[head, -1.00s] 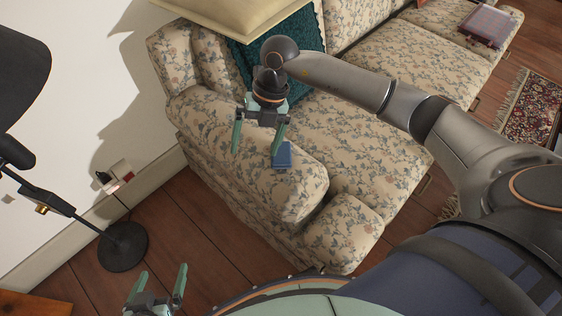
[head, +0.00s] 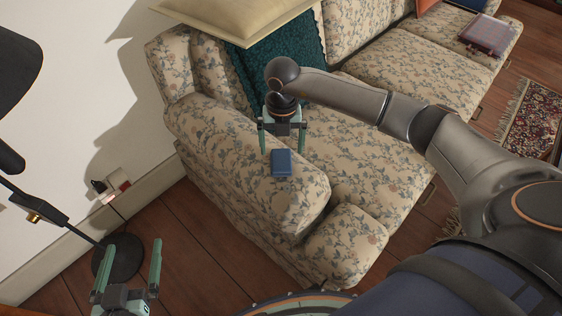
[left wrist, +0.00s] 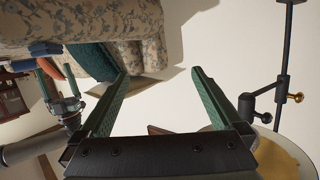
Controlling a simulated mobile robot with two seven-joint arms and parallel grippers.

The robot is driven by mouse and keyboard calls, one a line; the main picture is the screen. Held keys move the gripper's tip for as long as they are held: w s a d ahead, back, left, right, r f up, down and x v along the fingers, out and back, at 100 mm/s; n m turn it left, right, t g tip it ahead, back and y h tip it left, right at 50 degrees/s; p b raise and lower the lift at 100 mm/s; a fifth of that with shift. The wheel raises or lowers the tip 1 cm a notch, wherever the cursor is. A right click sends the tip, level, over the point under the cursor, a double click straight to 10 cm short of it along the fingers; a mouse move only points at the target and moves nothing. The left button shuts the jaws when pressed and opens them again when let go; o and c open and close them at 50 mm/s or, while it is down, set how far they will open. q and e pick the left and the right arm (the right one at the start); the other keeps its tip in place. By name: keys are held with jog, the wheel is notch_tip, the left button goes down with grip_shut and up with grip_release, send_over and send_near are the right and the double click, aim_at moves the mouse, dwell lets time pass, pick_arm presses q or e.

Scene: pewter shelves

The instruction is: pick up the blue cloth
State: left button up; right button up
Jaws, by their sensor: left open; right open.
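The blue cloth (head: 281,162) is a small folded block lying on the floral sofa's near armrest (head: 235,160). My right gripper (head: 282,150) is open, with its fingers above and around the far end of the cloth in the head view. I cannot tell whether they touch it. My left gripper (head: 128,262) is open and empty at the lower left, over the floor and away from the sofa. Its open fingers fill the left wrist view (left wrist: 158,72). The right gripper also shows at the left of that view (left wrist: 60,90), near the cloth (left wrist: 44,48).
A black floor lamp (head: 35,205) stands at the left by the wall. A plaid case (head: 487,34) lies on the far seat. A patterned rug (head: 530,118) is at the right.

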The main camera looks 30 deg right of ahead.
aim_at(281, 158)
jog(key=f, duration=0.2)
jog(key=f+b, duration=0.1)
jog(key=f, duration=0.1)
jog(key=shift+w, duration=0.25)
jog(key=shift+f, duration=0.3)
jog(key=c, duration=1.3)
pick_arm(q)
notch_tip(281, 158, up, 7)
jog(key=w+m+t+h, duration=0.1)
jog(key=t, duration=0.2)
jog(key=shift+w+r, duration=0.2)
jog(key=shift+w, duration=0.05)
jog(key=shift+d, duration=0.1)
pick_arm(e)
jog(key=shift+r, duration=0.1)
